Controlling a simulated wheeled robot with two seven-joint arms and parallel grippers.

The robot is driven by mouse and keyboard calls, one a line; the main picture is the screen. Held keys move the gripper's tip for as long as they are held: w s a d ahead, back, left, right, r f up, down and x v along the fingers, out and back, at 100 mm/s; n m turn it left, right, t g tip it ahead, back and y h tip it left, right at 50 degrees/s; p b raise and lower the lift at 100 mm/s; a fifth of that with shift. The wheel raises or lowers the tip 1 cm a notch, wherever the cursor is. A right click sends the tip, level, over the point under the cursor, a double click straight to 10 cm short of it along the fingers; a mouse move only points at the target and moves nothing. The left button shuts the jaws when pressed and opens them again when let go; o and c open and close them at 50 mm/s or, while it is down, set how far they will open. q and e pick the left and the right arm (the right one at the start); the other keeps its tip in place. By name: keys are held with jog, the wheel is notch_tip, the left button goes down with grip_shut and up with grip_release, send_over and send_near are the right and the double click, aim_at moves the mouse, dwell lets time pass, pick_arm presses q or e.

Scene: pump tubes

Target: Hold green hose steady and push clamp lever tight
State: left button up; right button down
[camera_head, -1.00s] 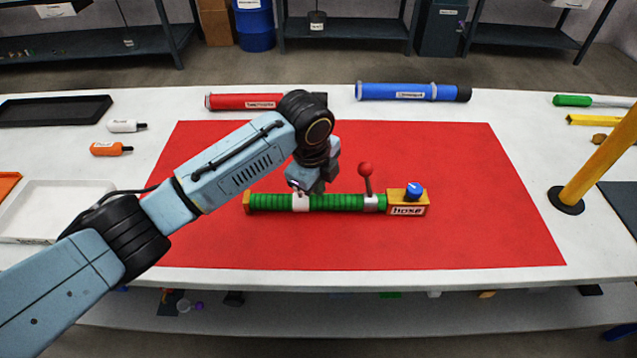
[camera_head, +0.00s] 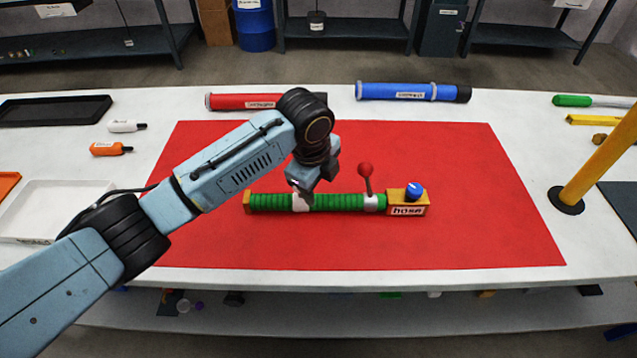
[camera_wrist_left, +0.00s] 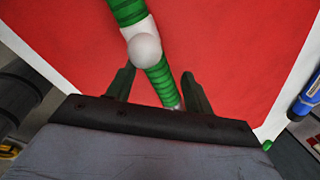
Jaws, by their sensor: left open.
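The green ribbed hose (camera_head: 340,202) lies across the red mat, with a white band (camera_head: 300,203) around its left part. Its right end meets an orange block labelled "hose" (camera_head: 408,208). The clamp lever, with a red ball knob (camera_head: 366,169), stands nearly upright on a grey clamp (camera_head: 372,202). My left gripper (camera_head: 303,190) is open and empty, just above the hose by the white band. In the left wrist view the green hose (camera_wrist_left: 158,76) runs between the spread fingers, and a white ball (camera_wrist_left: 145,49) sits on the band. I cannot tell whether the fingers touch the hose.
A blue knob (camera_head: 414,190) tops the orange block. A red tube (camera_head: 240,102) and a blue tube (camera_head: 410,92) lie behind the red mat (camera_head: 480,165). A yellow post (camera_head: 595,165) stands at the right. The mat's right side is clear.

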pick_arm(q)
notch_tip(320, 180, up, 12)
jog(key=s+a, duration=0.1)
jog(key=s, duration=0.1)
jog(key=shift+a+f, duration=0.15)
jog(key=shift+f, duration=0.1)
dwell(0.4)
